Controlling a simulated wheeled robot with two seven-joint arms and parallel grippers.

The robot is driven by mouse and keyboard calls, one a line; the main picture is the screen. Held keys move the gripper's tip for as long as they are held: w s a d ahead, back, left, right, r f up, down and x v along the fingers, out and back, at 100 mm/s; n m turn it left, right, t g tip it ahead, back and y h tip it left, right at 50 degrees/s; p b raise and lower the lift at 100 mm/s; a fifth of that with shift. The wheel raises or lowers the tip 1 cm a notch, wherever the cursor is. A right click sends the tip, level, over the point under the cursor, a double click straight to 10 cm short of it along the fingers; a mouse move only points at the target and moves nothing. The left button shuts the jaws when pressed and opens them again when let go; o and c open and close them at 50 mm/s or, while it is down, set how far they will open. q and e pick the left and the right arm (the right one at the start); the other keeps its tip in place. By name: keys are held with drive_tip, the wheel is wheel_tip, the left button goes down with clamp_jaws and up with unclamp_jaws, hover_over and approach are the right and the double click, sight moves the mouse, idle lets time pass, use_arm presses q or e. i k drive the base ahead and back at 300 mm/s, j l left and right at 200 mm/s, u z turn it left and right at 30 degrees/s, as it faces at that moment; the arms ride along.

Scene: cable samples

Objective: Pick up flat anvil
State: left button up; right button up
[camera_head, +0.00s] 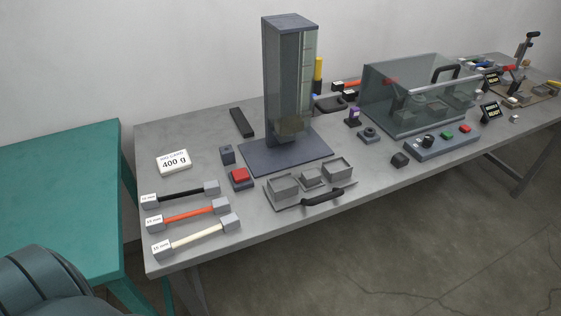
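Nothing in view is labelled as the flat anvil, and I cannot tell which part it is. Small candidates on the grey table (200,137) are a dark grey block (227,154) left of the drop tower (283,85), a dark block (399,160) near the front edge, and a low dark piece with a round top (369,135) right of the tower. A brownish-grey block (290,126) sits low inside the tower. Neither of my grippers shows.
A handled tray (310,198) with grey compartments lies before the tower. A red-topped block (240,178), a 400 g card (173,162) and three cable samples (196,210) lie left. A clear-covered box (415,95) stands right. A teal table (60,190) stands at left.

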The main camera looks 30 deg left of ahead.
sight(310, 178)
drive_tip(key=i+l+u, duration=0.4)
drive_tip(key=l+u, duration=0.2)
drive_tip(key=i+l+u, duration=0.15)
drive_tip(key=l+u, duration=0.15)
drive_tip(key=i+l+u, duration=0.1)
drive_tip(key=l+u, duration=0.2)
drive_tip(key=l, duration=0.1)
